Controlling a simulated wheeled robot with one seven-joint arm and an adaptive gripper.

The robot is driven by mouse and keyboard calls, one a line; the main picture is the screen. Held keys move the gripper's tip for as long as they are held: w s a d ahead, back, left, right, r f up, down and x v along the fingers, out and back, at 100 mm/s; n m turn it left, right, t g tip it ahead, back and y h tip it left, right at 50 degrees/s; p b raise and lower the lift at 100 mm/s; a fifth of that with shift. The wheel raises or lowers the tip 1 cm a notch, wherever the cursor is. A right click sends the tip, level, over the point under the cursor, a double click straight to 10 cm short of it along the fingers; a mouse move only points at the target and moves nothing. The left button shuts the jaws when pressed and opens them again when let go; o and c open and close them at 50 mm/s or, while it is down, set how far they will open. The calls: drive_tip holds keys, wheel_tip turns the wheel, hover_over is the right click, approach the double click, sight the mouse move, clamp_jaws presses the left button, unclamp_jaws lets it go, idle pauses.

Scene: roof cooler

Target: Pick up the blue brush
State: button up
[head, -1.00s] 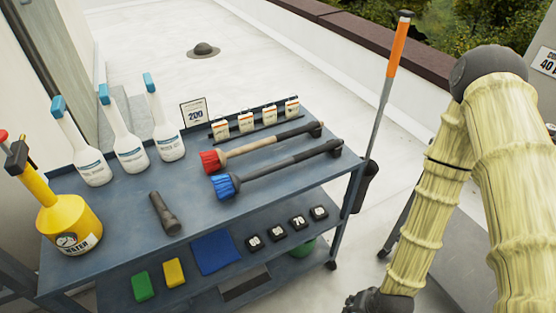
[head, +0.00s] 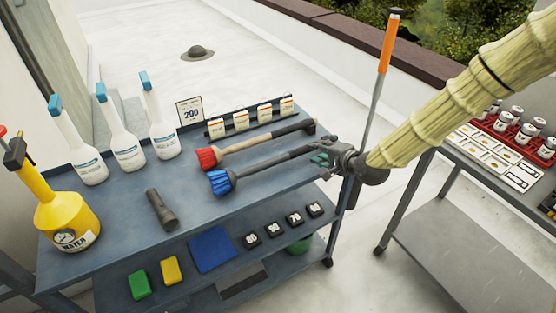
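The blue brush (head: 222,182) lies on the cart's top shelf, its blue bristles to the left and its dark handle running right and slightly up. My gripper (head: 326,160) is at the right end of that handle, above the cart's right edge. The handle's end is hidden behind or between the fingers. The fingers look spread, but I cannot tell whether they touch the handle. A red brush (head: 210,157) with a tan handle lies just behind the blue one, roughly parallel.
Three white spray bottles (head: 124,145), a yellow sprayer (head: 65,222) and a dark flashlight (head: 160,209) stand or lie on the cart's left side. An orange-handled pole (head: 388,45) rises behind my gripper. A second table (head: 437,165) with a red rack is at right.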

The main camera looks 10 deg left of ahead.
sight(308, 150)
drive_tip(key=shift+p+x, duration=0.9)
drive_tip(key=shift+x, duration=3.05)
drive_tip(key=shift+s+a+f, duration=0.1)
drive_tip(key=shift+c, duration=0.2)
clamp_jaws()
